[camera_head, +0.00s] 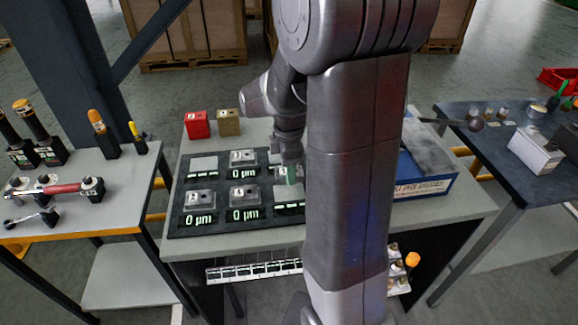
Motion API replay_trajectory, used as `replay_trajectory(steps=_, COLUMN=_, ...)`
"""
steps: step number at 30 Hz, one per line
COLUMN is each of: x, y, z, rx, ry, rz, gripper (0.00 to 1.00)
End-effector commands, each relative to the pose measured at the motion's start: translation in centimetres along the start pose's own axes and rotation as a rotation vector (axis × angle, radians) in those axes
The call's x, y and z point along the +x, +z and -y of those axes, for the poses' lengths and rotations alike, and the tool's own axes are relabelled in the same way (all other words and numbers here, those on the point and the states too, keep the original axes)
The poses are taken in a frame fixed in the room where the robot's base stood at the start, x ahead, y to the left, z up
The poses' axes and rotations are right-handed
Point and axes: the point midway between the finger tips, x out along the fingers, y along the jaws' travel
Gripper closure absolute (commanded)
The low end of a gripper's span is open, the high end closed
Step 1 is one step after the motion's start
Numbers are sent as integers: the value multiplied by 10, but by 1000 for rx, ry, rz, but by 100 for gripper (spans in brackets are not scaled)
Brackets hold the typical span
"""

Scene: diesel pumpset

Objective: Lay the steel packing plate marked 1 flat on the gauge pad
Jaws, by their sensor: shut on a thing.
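A dark gauge board (180,220) lies on the middle bench, with several square pads and green-lit displays. Two lower displays read 0 µm. Small steel packing plates sit on it, including one at the front left (200,197), one at front centre (243,195) and one at back centre (243,157); their numbers are too small to read surely. My gripper (290,172) is at the right part of the board, pointing down. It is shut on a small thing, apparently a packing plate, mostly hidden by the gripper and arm. A bare-looking gauge pad (288,193) shows just in front of it.
A red block (197,124) and an olive block (228,122) stand behind the board. A blue-sided box (425,187) with a grey top stands at the right of the bench. Side benches hold tools at left (60,188) and a white box (537,150) at right.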

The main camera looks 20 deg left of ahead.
Motion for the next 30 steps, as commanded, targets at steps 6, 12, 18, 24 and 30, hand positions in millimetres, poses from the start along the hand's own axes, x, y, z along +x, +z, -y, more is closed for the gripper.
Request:
replay_trajectory(steps=6, x=12, y=0, z=0, rx=0, ry=0, rz=0, gripper=97)
replay_trajectory(steps=12, x=31, y=0, z=0, rx=0, ry=0, rz=0, gripper=97)
replay_trajectory(steps=18, x=45, y=0, z=0, rx=0, ry=0, rz=0, gripper=97)
replay_trajectory(steps=24, x=46, y=0, z=0, rx=0, ry=1, rz=0, gripper=97)
replay_trajectory(steps=30, x=45, y=0, z=0, rx=0, ry=1, rz=0, gripper=97)
